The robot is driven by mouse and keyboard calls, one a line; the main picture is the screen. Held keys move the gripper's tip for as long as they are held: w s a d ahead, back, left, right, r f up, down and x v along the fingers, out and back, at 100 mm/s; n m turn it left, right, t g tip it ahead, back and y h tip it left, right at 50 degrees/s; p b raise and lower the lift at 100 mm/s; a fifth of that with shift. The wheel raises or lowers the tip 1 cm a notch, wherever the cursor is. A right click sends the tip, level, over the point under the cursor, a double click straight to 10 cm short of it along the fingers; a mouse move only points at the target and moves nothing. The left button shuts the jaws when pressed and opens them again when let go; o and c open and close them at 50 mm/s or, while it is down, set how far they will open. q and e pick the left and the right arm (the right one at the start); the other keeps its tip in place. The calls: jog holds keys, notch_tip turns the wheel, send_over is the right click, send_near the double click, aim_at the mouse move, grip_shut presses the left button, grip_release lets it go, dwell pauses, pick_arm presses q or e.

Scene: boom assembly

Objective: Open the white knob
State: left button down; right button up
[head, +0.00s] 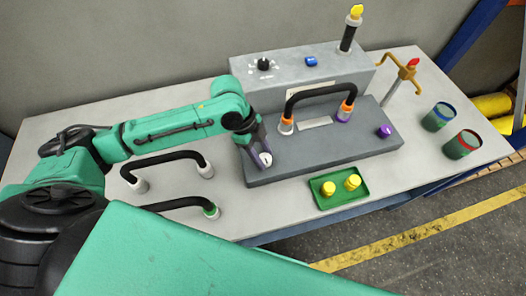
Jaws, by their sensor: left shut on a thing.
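The white knob (266,159) sits at the left front of the dark grey block (335,150) on the table. My left gripper (260,156) reaches down over it from the left and is shut on it. The gripper's fingers hide part of the knob, so its turn position cannot be told. My right gripper is not in the view.
A black hose (320,90) with orange ends arches over the block, near a purple knob (385,131). A green tray (339,187) with yellow pieces stands in front. Two more black hoses (165,158) lie left. Cups (438,116) stand right, near a brass tap (404,73).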

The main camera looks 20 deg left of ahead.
pick_arm(q)
jog(key=n+p, duration=0.2)
jog(key=n+t+p, duration=0.1)
jog(key=shift+s+r+n+p, duration=0.1)
jog(key=shift+r+n+p, duration=0.2)
jog(key=shift+n+p, duration=0.1)
jog(key=shift+d+f+n+t+p, duration=0.15)
jog(key=shift+n+t+p, duration=0.65)
jog(key=shift+n+p, duration=0.65)
jog(key=shift+c, duration=1.8)
grip_release()
